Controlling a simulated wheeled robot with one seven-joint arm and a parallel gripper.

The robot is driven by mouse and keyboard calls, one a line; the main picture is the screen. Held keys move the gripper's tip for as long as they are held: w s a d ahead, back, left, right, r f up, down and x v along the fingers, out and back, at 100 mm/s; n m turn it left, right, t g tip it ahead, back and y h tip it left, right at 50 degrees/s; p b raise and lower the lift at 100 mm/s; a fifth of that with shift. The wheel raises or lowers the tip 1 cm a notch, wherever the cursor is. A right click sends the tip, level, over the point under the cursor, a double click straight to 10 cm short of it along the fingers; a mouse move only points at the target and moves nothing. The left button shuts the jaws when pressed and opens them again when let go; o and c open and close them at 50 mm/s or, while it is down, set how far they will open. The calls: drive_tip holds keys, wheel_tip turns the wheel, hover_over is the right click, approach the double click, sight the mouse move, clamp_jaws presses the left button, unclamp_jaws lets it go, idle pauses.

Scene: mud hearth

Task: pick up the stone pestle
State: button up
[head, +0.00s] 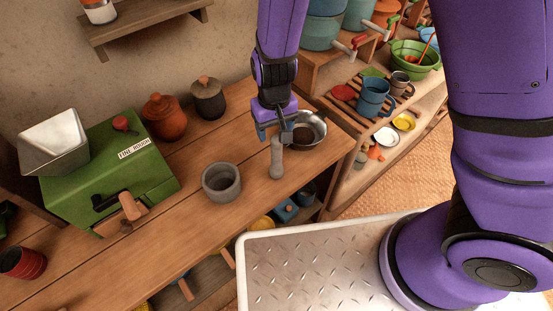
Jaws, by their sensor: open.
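The stone pestle (277,158) is a grey, club-shaped piece that stands about upright near the right end of the wooden counter. My gripper (275,132) points down at its upper end, with blue fingers spread open. The pestle's top is close to the fingers; I cannot tell whether they touch it. A grey stone mortar (221,182) stands to the left of the pestle, apart from it, and looks empty.
A metal bowl (317,127) stands just right of my gripper. A red-brown lidded jar (164,116) and a dark lidded jar (208,98) stand behind. A green mill (108,168) fills the left. The counter's front edge is close to the pestle.

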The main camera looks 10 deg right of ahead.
sight(277, 139)
drive_tip(key=shift+d+f, duration=0.15)
drive_tip(key=shift+f, duration=1.5)
drive_tip(key=shift+d+f, duration=0.15)
drive_tip(key=shift+f, duration=1.45)
clamp_jaws()
